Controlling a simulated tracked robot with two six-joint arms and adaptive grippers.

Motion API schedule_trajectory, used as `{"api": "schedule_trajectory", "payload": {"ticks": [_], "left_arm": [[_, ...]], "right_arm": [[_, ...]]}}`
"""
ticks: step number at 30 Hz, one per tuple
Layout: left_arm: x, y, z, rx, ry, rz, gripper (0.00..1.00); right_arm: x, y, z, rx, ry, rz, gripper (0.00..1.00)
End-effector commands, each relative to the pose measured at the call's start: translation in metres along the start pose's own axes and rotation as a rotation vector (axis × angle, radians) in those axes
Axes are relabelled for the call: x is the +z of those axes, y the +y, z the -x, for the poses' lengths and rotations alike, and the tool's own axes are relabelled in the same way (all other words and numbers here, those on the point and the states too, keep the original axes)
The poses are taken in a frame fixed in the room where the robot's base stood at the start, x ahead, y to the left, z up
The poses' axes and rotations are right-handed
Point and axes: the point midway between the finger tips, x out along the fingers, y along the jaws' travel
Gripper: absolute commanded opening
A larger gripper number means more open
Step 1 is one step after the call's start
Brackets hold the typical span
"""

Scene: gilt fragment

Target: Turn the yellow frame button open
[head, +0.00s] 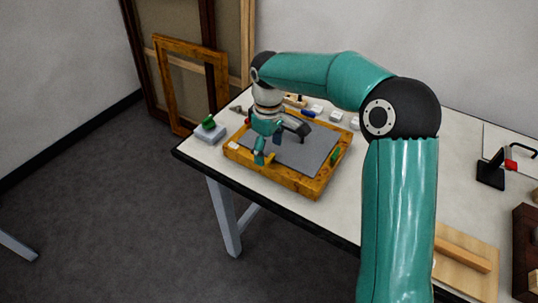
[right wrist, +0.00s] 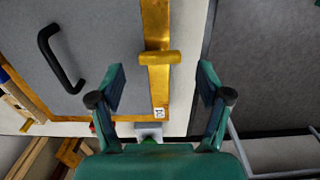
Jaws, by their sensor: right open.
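The yellow frame button (right wrist: 158,57) shows in the right wrist view as a short bar lying crosswise over one side of the gilt frame (right wrist: 157,22). My right gripper (right wrist: 162,78) is open, with one finger on each side of that frame side. The button is between and slightly beyond the fingertips, apart from both. In the head view the right gripper (head: 267,148) is over the near left side of the gilt frame (head: 290,178), which lies on the table. I cannot make out the yellow button there. My left gripper is not in view.
A grey board (head: 300,152) with a black handle (right wrist: 62,58) fills the frame. A green button (head: 335,157) sits on its right side. A green-topped grey block (head: 209,134) stands left of the frame. Small white items (head: 335,116) lie behind it. The table edge is close in front.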

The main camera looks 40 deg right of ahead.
Motion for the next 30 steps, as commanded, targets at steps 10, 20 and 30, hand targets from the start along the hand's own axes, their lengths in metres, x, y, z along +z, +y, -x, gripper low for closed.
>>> {"api": "schedule_trajectory", "payload": {"ticks": [10,20,30], "left_arm": [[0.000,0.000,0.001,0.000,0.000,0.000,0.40],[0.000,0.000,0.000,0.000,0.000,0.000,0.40],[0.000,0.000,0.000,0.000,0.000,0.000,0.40]], "right_arm": [[0.000,0.000,-0.026,0.000,0.000,0.000,0.77],[0.000,0.000,-0.026,0.000,0.000,0.000,0.60],[0.000,0.000,-0.026,0.001,0.001,-0.001,0.17]]}}
